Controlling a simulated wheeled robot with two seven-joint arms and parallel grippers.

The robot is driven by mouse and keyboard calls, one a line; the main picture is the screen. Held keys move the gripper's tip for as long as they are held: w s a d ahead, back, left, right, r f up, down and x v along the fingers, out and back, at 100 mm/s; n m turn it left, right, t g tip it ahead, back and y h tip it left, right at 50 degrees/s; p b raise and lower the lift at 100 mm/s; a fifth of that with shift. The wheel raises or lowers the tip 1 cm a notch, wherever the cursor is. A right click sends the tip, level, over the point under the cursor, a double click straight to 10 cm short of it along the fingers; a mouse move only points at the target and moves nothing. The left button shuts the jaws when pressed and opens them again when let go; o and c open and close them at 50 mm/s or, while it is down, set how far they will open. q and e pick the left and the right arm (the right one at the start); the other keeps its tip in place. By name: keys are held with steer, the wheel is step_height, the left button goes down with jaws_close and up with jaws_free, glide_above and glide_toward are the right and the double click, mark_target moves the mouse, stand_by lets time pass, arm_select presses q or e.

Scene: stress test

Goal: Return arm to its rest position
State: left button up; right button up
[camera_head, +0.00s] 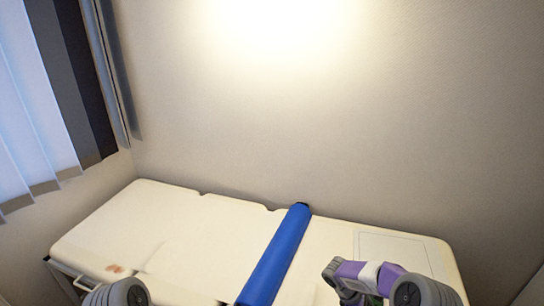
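Part of my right arm shows at the bottom right of the head view, with a grey ribbed joint, a purple and white link and a darker part bending down to the lower edge. It is in front of the padded bed's right part; I cannot tell whether it touches it. Only a grey ribbed joint of my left arm shows at the bottom left. No gripper fingers are visible for either arm, and I cannot tell what the grippers hold.
A long cream padded bed (200,236) stands against the plain wall (400,120). A blue roll (277,255) lies across it. A small reddish-brown stain (115,268) marks its left end. Vertical blinds (35,120) hang at the left. The air above the bed is clear.

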steer(key=s+a+f+m+t+y, duration=0.1)
steer(key=s+a+f+m+y, duration=0.45)
steer(key=s+a+m, duration=0.35)
steer(key=s+a+f+m+t+y, duration=0.2)
steer(key=s+a+f+m+y, duration=0.4)
steer(key=s+a, duration=0.5)
arm_select(q)
step_height(320, 180, down, 10)
steer(key=b, duration=1)
steer(key=shift+w, duration=0.15)
arm_select(e)
step_height(320, 180, down, 11)
steer(key=m+h, duration=0.1)
steer(key=shift+s+d+f+m, duration=0.15)
steer(key=shift+s+d+m, duration=0.05)
steer(key=shift+d+m, duration=0.2)
